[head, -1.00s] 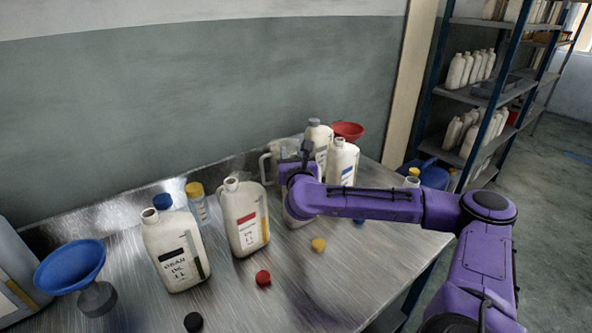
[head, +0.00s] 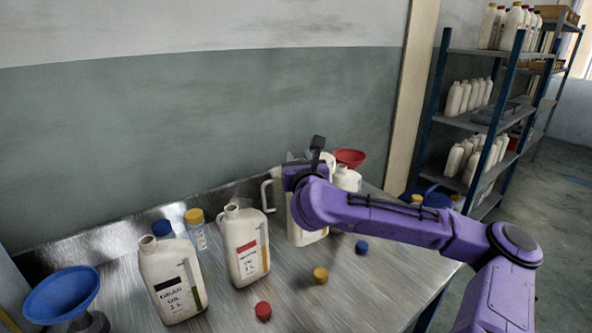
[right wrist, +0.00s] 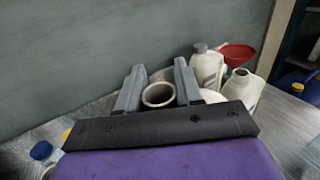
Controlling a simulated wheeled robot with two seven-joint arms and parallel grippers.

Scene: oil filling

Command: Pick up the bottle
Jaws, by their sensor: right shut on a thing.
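A white bottle (head: 305,226) is in my right gripper, partly hidden behind my purple right arm in the head view. My right gripper (right wrist: 158,88) is shut on this bottle, with a grey finger on each side of its open round neck (right wrist: 158,95) in the right wrist view. The bottle looks upright; whether its base touches the table cannot be told. A white bottle with a red label (head: 246,246) and one with a black label (head: 172,280) stand uncapped to its left. My left gripper is not in view.
A blue funnel (head: 62,294) stands at the table's left. Red (head: 263,311), yellow (head: 320,274) and blue (head: 362,247) caps lie on the metal table (head: 340,300). More bottles (right wrist: 208,66) and a red funnel (right wrist: 237,57) stand behind.

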